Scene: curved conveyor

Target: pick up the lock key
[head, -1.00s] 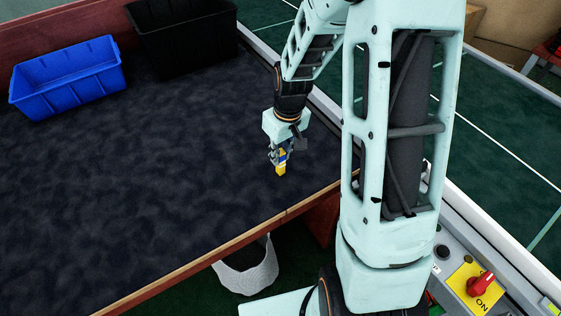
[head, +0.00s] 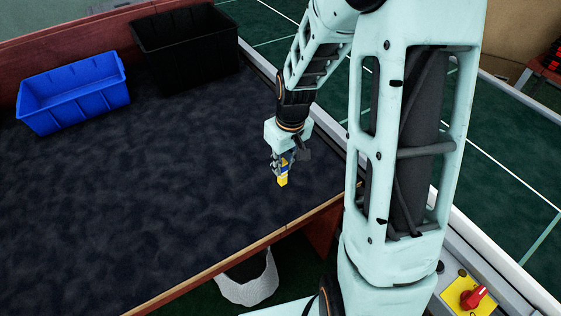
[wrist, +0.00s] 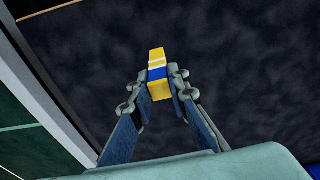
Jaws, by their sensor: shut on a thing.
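My gripper (head: 282,167) is shut on a small yellow block (head: 283,181) with a blue and white band. In the wrist view the block (wrist: 156,56) is clamped between the two fingertips (wrist: 164,90), and its far end sticks out beyond them. The block's shape does not show clearly whether it is the lock key. It appears to be held above the dark table, near the table's right side. No other key-like thing shows in these frames.
A blue bin (head: 73,97) and a black bin (head: 185,52) stand at the back of the dark table (head: 150,200). The tabletop left of my gripper is clear. A white bag (head: 248,282) is below the front edge. A red knob (head: 474,296) on a yellow plate is at lower right.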

